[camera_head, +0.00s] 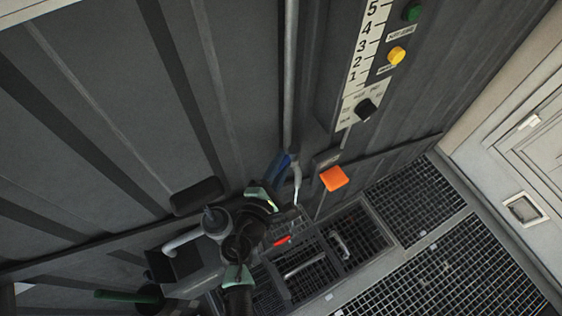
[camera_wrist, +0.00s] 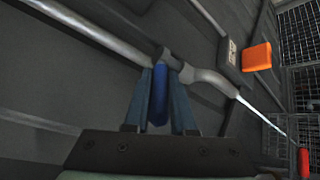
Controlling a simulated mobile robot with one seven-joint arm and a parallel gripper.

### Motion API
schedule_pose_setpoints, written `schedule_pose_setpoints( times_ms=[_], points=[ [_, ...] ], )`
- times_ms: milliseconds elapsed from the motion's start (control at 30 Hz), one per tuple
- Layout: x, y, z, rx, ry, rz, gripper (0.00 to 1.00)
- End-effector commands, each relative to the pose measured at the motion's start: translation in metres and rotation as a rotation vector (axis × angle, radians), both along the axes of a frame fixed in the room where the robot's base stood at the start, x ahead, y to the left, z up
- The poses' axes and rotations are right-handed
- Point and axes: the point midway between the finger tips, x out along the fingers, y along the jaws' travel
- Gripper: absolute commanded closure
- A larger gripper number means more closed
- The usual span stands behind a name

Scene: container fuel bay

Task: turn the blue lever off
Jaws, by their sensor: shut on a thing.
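The blue lever (camera_wrist: 159,92) sits on a grey pipe that runs down the dark wall. In the wrist view it lies between the two fingers of my gripper (camera_wrist: 159,105), which is shut on it. In the head view the lever (camera_head: 280,166) shows as a small blue piece beside the pipe's lower end. My gripper (camera_head: 272,192) is there too, partly hidden by my own wrist and arm.
An orange block (camera_head: 334,178) juts from the wall just right of the lever. A red handle (camera_head: 283,240) hangs below. A panel with a black knob (camera_head: 366,109), a yellow button (camera_head: 397,55) and a green button (camera_head: 412,11) is higher up. Metal grating (camera_head: 415,203) covers the floor at right.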

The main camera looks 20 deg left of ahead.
Motion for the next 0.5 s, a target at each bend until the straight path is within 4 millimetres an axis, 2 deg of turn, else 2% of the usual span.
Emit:
schedule_pose_setpoints(
  times_ms=[167,500],
  points=[
    [0.001,0.003,-0.001,0.002,-0.001,-0.026,1.00],
    [0.005,0.011,-0.002,0.001,-0.002,-0.211,1.00]
  ],
)
